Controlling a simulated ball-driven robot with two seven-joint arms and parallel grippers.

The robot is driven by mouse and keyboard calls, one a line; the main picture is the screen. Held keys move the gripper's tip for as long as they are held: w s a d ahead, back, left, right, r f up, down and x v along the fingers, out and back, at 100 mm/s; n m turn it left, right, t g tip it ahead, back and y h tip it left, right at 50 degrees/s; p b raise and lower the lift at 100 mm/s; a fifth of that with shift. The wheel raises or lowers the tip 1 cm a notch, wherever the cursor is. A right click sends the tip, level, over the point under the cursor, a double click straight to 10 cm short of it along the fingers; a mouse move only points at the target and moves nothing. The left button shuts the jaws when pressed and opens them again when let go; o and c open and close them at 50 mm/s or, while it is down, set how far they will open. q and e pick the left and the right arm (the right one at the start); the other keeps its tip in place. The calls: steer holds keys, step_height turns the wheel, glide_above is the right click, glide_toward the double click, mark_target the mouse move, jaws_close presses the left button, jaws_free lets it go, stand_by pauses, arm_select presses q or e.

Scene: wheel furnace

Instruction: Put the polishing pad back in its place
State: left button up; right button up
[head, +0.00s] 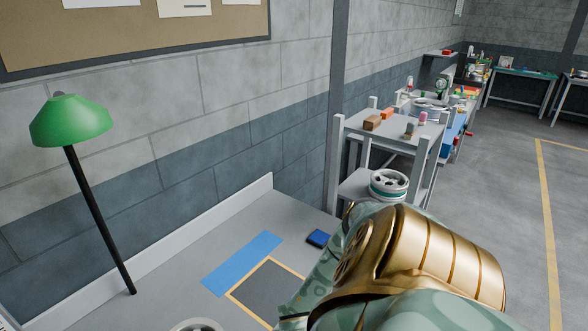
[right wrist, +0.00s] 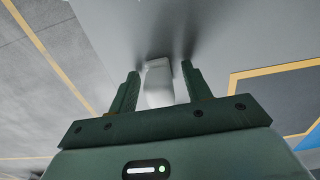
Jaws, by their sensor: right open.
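A small whitish block (right wrist: 158,84), possibly the polishing pad, sits at the grey table top between the fingers of my right gripper (right wrist: 160,74). The gripper is open, with one finger on each side of it; I cannot tell whether they touch it. In the head view my right arm hides this gripper and the block. A blue strip (head: 242,262) and a dark square with a yellow outline (head: 266,288) lie flat on the table. A small dark blue item (head: 319,238) lies right of them. My left gripper is not in view.
A green lamp (head: 72,122) stands at the table's left, by the wall. A white wheel-like part (head: 197,325) is at the bottom edge. A grey rack (head: 398,134) with blocks and a wheel (head: 389,184) stands beyond the table. Open floor lies at right.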

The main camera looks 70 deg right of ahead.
steer(key=shift+r, duration=0.3)
step_height(320, 180, up, 12)
steer(key=p, duration=0.2)
steer(key=shift+d+f, duration=0.1)
steer(key=shift+f, duration=0.05)
